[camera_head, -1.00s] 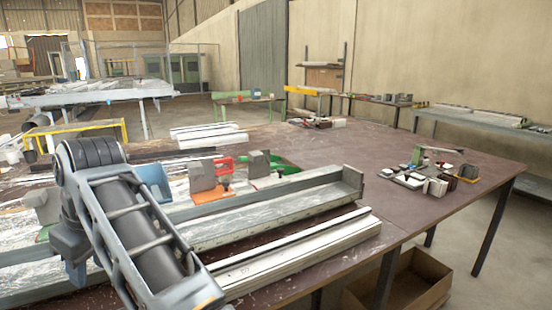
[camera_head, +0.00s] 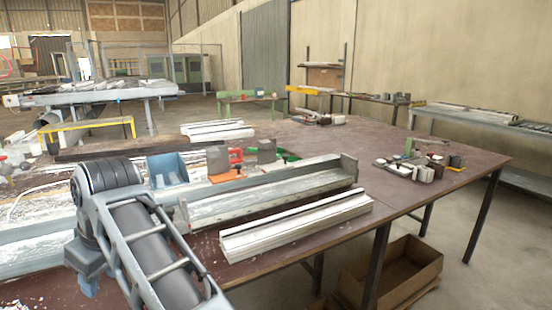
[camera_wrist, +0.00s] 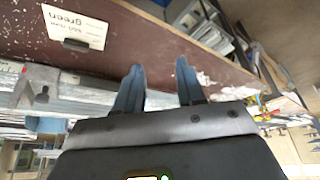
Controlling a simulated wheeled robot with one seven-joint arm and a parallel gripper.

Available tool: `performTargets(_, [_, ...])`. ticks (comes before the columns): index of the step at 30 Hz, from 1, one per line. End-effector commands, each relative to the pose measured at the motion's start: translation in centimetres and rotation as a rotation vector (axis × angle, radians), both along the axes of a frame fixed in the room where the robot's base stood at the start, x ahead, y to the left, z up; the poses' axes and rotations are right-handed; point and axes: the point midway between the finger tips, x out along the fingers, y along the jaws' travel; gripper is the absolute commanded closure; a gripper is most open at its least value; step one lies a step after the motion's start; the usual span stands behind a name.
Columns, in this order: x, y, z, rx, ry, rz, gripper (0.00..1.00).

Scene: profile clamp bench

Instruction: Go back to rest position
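My gripper (camera_wrist: 160,88) shows in the wrist view with its two blue-grey fingers apart and nothing between them. It hangs near the brown bench edge, with the picture strongly tilted. My arm fills the lower left of the head view; my gripper is out of sight there. The brown bench (camera_head: 430,188) carries a long metal clamp channel (camera_head: 275,195) and light profile bars (camera_head: 295,222) in front of it. A red and orange clamp part (camera_head: 232,165) and a blue bin (camera_head: 167,170) stand behind the channel.
A white label reading "green" (camera_wrist: 75,25) is on the bench edge in the wrist view. Several small parts (camera_head: 425,167) lie at the bench's right. The bench's middle right is clear.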

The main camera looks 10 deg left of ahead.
Motion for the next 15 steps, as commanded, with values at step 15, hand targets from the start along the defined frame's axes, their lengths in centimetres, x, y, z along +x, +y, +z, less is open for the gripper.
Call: performTargets(15, [0.0,-5.7,-10.8,0.133,0.006,-0.171,0.61])
